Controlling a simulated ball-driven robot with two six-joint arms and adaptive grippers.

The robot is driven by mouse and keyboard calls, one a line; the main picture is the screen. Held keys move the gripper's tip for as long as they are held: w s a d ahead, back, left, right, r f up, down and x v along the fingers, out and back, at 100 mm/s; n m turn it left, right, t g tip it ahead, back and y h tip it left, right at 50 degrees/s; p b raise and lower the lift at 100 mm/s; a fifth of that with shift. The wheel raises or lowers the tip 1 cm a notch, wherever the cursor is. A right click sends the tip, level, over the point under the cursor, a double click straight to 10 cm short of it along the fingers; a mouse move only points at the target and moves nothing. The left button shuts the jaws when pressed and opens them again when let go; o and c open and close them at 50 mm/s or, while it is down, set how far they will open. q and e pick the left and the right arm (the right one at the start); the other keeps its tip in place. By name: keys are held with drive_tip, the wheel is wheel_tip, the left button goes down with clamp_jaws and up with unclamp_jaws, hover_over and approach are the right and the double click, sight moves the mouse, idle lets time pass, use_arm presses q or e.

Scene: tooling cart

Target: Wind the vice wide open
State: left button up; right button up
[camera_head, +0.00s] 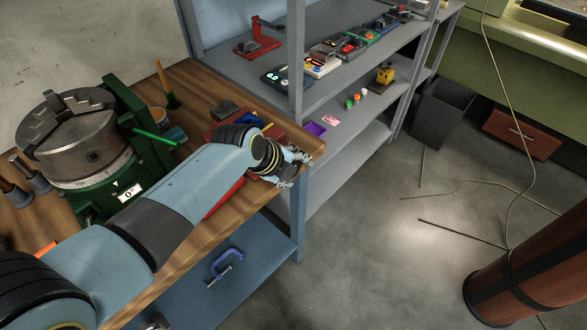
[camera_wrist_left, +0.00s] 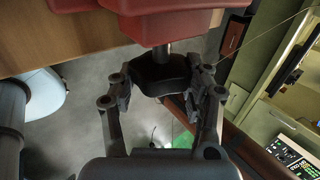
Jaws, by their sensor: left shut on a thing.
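The red vice (camera_head: 225,131) is on the right end of the wooden bench, largely hidden behind my left arm. In the left wrist view its red body (camera_wrist_left: 165,28) fills the top edge, with a short shaft running down to a dark knob-like handle (camera_wrist_left: 161,75). My left gripper (camera_head: 288,168) is at the bench's right end. In the left wrist view its fingers (camera_wrist_left: 160,85) are on both sides of the dark handle and shut on it. How far apart the vice jaws are is hidden. My right gripper is in neither view.
A green rotary table with a chuck (camera_head: 75,135) stands left of my arm on the bench (camera_head: 185,82). A blue clamp (camera_head: 226,266) is on the lower shelf. Grey shelves (camera_head: 345,95) with small devices stand behind.

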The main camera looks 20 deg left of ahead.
use_arm(q)
drive_tip(key=shift+a, duration=0.1)
drive_tip(key=o, duration=1.2)
drive_tip(key=v, duration=1.2)
